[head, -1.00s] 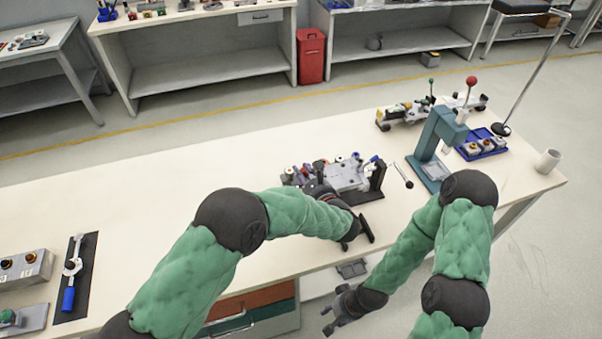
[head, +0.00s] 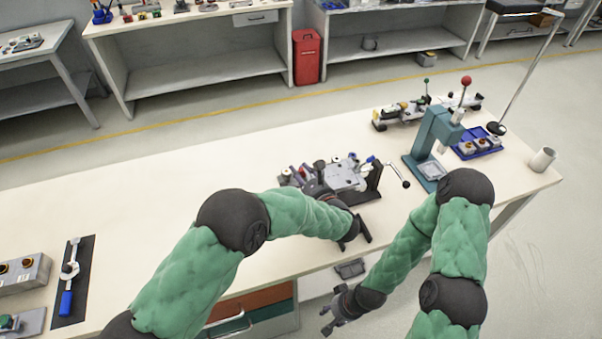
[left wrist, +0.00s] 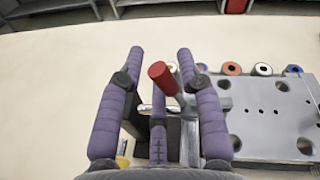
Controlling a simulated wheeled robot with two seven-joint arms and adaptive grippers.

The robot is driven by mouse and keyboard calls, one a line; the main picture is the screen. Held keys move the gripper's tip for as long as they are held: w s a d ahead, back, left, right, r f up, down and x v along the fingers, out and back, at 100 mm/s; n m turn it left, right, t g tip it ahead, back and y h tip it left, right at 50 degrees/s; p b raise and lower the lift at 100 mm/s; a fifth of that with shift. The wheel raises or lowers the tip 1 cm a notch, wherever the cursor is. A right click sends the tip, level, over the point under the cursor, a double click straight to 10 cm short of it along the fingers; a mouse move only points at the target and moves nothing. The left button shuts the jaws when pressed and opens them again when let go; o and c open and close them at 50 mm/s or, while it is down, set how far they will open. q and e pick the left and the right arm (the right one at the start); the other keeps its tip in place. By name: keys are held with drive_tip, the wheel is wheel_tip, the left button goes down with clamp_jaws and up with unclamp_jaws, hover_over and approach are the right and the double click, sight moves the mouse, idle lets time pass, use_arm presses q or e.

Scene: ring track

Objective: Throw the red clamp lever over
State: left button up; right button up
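The red clamp lever (left wrist: 160,75) shows in the left wrist view as a red-capped handle on a grey metal arm, leaning up and to the left. It stands between the purple fingers of my left gripper (left wrist: 160,72), which are spread apart; I cannot tell whether any finger touches it. Its lower end is partly hidden by the right finger. In the head view my left gripper (head: 315,176) is over the left part of the grey fixture (head: 345,178), and the lever cannot be made out there. My right gripper (head: 326,320) hangs empty in front of the bench edge, fingers apart.
The fixture plate (left wrist: 268,115) has holes and several coloured rings along its far edge.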

use_arm(q)
drive_tip(key=v, duration=1.2)
